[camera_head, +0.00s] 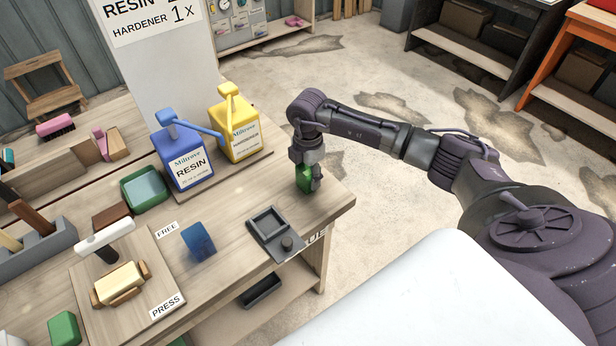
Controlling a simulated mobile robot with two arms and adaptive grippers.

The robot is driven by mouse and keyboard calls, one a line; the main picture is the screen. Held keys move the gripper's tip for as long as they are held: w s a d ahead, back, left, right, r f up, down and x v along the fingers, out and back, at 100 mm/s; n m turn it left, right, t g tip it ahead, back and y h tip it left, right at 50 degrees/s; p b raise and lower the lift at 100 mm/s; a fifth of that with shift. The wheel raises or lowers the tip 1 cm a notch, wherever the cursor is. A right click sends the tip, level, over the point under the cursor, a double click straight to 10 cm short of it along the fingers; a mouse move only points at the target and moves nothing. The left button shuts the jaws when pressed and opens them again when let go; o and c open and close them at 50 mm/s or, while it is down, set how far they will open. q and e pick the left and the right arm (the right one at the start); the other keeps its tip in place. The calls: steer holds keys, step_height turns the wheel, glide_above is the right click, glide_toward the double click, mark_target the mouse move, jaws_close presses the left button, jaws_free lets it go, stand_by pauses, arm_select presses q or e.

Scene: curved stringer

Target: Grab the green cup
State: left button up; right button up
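A small green cup (304,181) is near the right corner of the wooden workbench, at the tip of my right arm. My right gripper (310,182) points down over this cup, with its fingers around or beside it and partly hiding it. I cannot tell whether the fingers press on the cup or whether it rests on the bench. Another green cup-like block (64,328) stands at the bench's lower left. My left gripper is not in view.
A dark scale-like tray (269,226) and a blue cup (198,241) lie left of the gripper. Blue resin (186,165) and yellow hardener (240,128) containers stand behind. A wooden press (160,285) is at left. Open floor lies beyond the bench's right edge.

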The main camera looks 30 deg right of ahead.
steer(key=shift+c, duration=1)
steer(key=shift+r, duration=0.15)
